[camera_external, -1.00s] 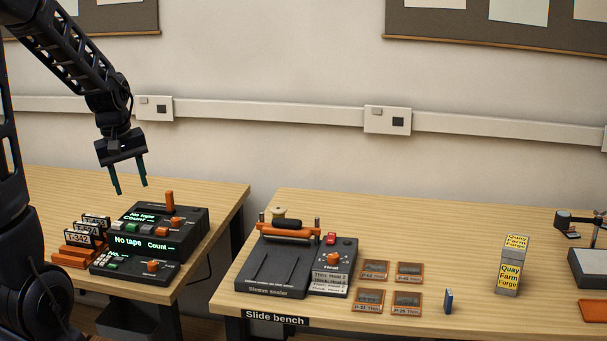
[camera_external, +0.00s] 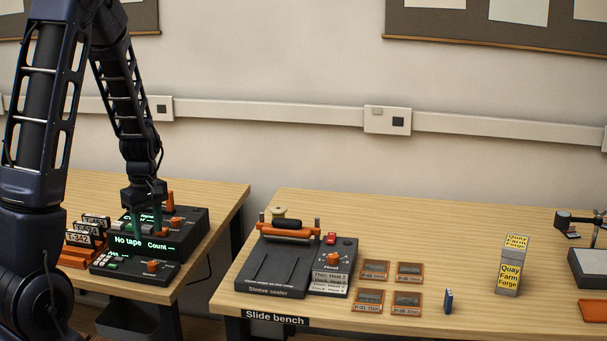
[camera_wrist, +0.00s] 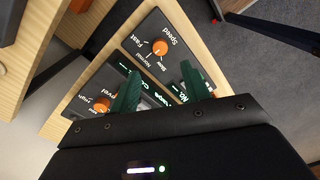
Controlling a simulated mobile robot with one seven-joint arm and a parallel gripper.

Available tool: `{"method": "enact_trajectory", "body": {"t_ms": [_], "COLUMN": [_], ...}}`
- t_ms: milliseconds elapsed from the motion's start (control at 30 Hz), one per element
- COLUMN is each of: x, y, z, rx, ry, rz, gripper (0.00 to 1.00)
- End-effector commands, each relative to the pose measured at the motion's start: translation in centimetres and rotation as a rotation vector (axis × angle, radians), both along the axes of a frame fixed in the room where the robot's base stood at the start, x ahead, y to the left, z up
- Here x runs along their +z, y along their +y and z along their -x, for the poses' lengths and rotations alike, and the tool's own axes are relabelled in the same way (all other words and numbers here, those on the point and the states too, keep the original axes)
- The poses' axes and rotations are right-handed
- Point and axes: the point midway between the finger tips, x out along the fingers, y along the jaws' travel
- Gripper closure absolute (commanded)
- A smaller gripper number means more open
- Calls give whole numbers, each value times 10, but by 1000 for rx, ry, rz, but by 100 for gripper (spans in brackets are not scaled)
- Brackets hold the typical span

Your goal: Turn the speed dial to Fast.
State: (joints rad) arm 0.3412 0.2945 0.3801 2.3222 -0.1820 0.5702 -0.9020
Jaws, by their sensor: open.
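The speed dial (camera_wrist: 160,47) is an orange knob on a dark panel in the wrist view, with the words Speed, Fast, Normal and Slow around it. Its pointer is too small to read. My gripper (camera_wrist: 160,68) is open, with its two green fingers apart and nothing between them; the dial lies just beyond the fingertips. In the external view my gripper (camera_external: 147,230) points down over the dark tape machine (camera_external: 188,234), partly covering its upper display. I cannot tell whether the fingers touch the machine. An orange knob (camera_external: 152,266) shows on the front panel.
Orange-based label holders (camera_external: 80,245) stand close on the machine's left. A second orange knob (camera_wrist: 102,104) is by the left finger in the wrist view. A gap separates this table from the slide bench (camera_external: 470,240), which bears a sleeve sealer (camera_external: 275,277).

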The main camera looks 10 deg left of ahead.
Motion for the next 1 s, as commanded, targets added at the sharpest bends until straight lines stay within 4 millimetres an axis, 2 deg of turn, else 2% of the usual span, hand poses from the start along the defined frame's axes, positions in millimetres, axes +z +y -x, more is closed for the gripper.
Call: {"method": "enact_trajectory", "body": {"t_ms": [300,533,733,1000], "x": [-49,-77,-90,-93], "y": [1,1,1,1], "z": [2,2,2,2], "rx": [2,1,1,0], "ry": [4,2,1,0], "rz": [-1,0,0,0], "gripper": [53,53,53,53]}}
